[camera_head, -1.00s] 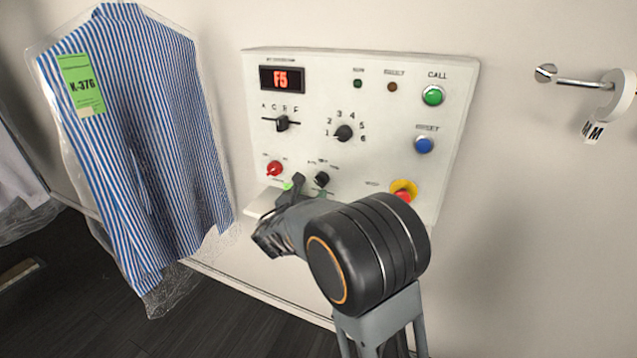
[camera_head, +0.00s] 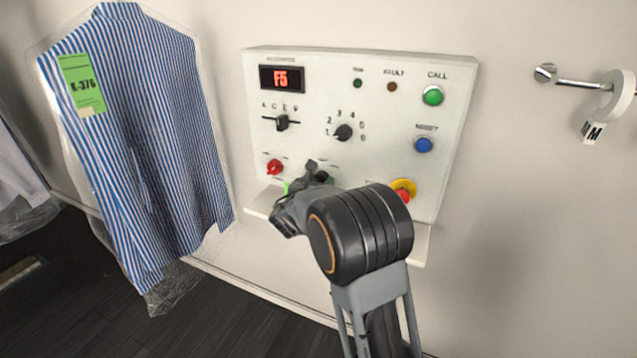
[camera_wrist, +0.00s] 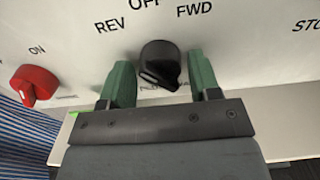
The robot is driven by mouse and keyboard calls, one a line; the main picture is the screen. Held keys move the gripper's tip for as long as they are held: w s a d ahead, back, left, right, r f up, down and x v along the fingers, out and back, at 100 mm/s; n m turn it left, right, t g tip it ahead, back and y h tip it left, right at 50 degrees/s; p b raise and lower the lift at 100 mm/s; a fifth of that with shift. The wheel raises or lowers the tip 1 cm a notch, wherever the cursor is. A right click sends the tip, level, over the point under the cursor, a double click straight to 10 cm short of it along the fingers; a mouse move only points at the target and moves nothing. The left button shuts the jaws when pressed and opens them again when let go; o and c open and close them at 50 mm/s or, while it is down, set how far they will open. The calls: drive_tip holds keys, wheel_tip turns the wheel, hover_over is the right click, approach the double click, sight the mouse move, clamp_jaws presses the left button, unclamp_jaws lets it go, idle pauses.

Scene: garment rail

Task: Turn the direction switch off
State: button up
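The direction switch (camera_wrist: 160,62) is a black rotary knob below the printed words REV, OFF and FWD in the wrist view. A pale line shows on its lower part, but I cannot tell which position it is set to. In the head view my gripper mostly hides it. My gripper (camera_wrist: 159,68) is open, with one green finger on each side of the knob and small gaps visible. In the head view my gripper (camera_head: 309,176) is at the lower middle of the white control panel (camera_head: 390,110).
A red ON knob (camera_wrist: 36,84) is to the left; it also shows in the head view (camera_head: 274,167). A red stop button (camera_head: 403,196) on yellow is to the right. A ledge (camera_wrist: 285,112) runs below the panel. A bagged striped shirt (camera_head: 150,150) hangs at left.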

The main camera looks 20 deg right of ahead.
drive_tip(key=c, duration=0.7)
drive_tip(key=shift+f+b, duration=0.1)
drive_tip(key=shift+b, duration=0.2)
drive_tip(key=shift+f+m+b, duration=0.2)
drive_tip(key=shift+m+b, duration=0.4)
drive_tip(key=shift+b, duration=0.4)
drive_tip(key=m+b, duration=0.2)
drive_tip(key=b, duration=0.2)
drive_tip(key=shift+f, duration=0.1)
drive_tip(key=m+b, duration=0.3)
drive_tip(key=b, duration=0.2)
drive_tip(key=shift+r+m+b, duration=0.3)
drive_tip(key=shift+m+b, duration=0.5)
drive_tip(key=shift+b, duration=0.05)
drive_tip(key=shift+r, duration=0.1)
